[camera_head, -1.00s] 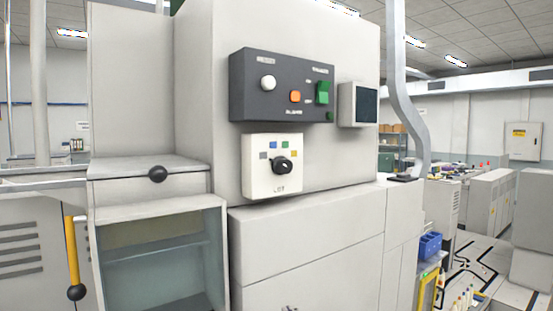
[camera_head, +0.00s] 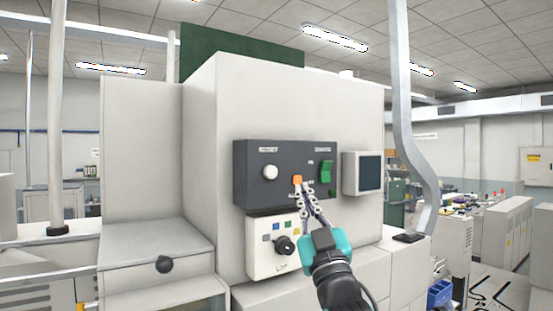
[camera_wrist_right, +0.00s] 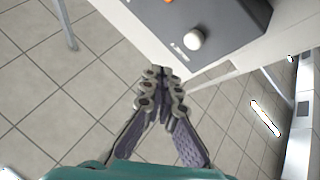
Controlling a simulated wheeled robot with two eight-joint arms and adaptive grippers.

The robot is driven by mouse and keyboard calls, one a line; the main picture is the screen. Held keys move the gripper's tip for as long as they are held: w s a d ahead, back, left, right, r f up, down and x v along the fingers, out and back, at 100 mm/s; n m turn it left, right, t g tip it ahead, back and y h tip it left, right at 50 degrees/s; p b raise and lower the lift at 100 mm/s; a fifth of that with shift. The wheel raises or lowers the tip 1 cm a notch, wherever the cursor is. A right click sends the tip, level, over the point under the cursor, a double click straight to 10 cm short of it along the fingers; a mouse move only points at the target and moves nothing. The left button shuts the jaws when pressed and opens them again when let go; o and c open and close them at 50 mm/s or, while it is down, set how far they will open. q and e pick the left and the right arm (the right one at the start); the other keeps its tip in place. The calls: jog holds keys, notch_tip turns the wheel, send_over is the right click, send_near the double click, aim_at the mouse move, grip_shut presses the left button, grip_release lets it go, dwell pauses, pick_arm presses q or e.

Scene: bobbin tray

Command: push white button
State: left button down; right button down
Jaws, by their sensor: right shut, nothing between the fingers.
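The white round button (camera_head: 270,172) is on the left part of the dark grey control panel (camera_head: 256,195) on the machine's front. It also shows in the right wrist view (camera_wrist_right: 194,39), ahead and to the right of the fingertips. My right gripper (camera_head: 306,188) is shut and empty. In the head view its tips overlap the panel just below the orange button (camera_head: 297,180), to the right of the white button. In the wrist view the right gripper (camera_wrist_right: 160,72) appears apart from the white button. My left gripper is not in view.
A green switch (camera_head: 326,171) is right of the orange button. A white box with a black knob (camera_head: 284,245) is below the panel. A small screen (camera_head: 369,173) is to the right, near a bent grey pipe (camera_head: 411,150).

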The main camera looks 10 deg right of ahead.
aim_at(271, 172)
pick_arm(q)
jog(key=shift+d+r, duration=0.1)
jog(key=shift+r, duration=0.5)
pick_arm(e)
jog(key=r, duration=0.3)
jog(key=shift+s+t+y, duration=0.3)
jog(key=shift+t, duration=0.1)
jog(key=shift+w+a, duration=0.5)
jog(key=shift+w, duration=0.9)
jog(key=shift+w+a, duration=0.5)
jog(key=shift+w, duration=0.9)
jog(key=shift+w+a, duration=0.5)
jog(key=shift+w, duration=0.9)
pick_arm(q)
jog(key=shift+p, duration=0.3)
pick_arm(e)
jog(key=shift+w+r, duration=0.1)
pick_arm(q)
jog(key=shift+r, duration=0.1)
pick_arm(e)
jog(key=shift+w+a, duration=0.15)
jog(key=shift+w, duration=0.15)
